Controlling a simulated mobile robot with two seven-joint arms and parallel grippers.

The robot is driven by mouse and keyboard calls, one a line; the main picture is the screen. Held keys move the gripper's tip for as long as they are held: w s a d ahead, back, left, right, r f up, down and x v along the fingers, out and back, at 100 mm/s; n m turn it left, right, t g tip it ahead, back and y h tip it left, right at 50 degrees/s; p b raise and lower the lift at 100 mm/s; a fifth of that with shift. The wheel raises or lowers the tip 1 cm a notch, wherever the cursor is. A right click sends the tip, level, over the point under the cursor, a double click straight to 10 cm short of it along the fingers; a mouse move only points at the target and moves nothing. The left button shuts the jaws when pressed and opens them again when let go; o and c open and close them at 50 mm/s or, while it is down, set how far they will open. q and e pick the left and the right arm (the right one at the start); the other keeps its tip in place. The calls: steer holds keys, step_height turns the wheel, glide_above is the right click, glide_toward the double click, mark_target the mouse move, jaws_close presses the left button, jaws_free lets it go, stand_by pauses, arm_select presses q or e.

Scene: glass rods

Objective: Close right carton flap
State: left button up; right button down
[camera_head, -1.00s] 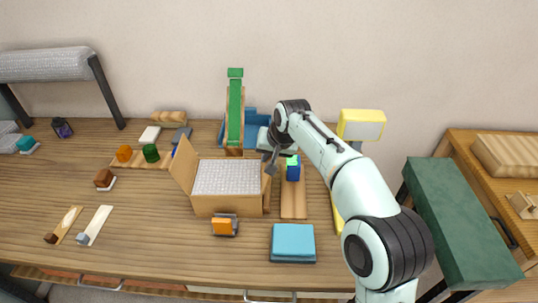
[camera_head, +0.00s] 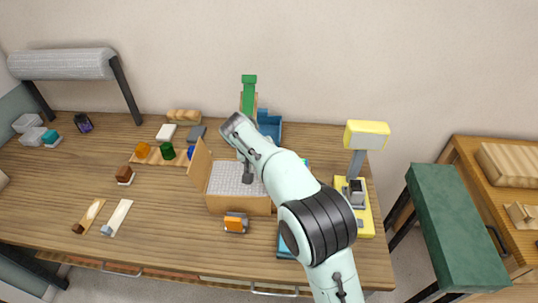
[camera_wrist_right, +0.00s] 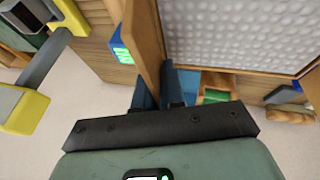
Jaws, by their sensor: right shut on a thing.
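The carton (camera_head: 232,205) stands on the table with bubble wrap (camera_head: 226,176) filling its top. Its left flap (camera_head: 199,163) stands up, leaning outward. My right gripper (camera_head: 248,177) is over the right part of the carton. In the right wrist view the fingers (camera_wrist_right: 158,88) are shut on the edge of the right carton flap (camera_wrist_right: 146,45), a thin wooden panel beside the bubble wrap. In the head view my right arm hides this flap, so its exact angle is unclear. My left gripper is not in view.
An orange block on a dark holder (camera_head: 235,223) sits in front of the carton. A blue block with a green face (camera_wrist_right: 120,48) is close beside the flap. A green ramp (camera_head: 249,90) and blue bin (camera_head: 270,125) stand behind. A yellow lamp (camera_head: 367,134) is at right.

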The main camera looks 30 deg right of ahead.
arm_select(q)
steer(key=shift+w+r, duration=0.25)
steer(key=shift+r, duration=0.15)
arm_select(e)
steer(key=shift+w+a+h, duration=0.15)
steer(key=shift+a+h, duration=0.05)
steer(key=shift+h, duration=0.1)
steer(key=c, duration=1.3)
jaws_free()
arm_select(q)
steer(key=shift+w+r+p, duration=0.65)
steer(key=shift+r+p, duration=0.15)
arm_select(e)
steer(key=v, duration=1.3)
steer(key=shift+a+r, duration=0.1)
steer(key=shift+r, duration=0.05)
steer(key=shift+c, duration=0.4)
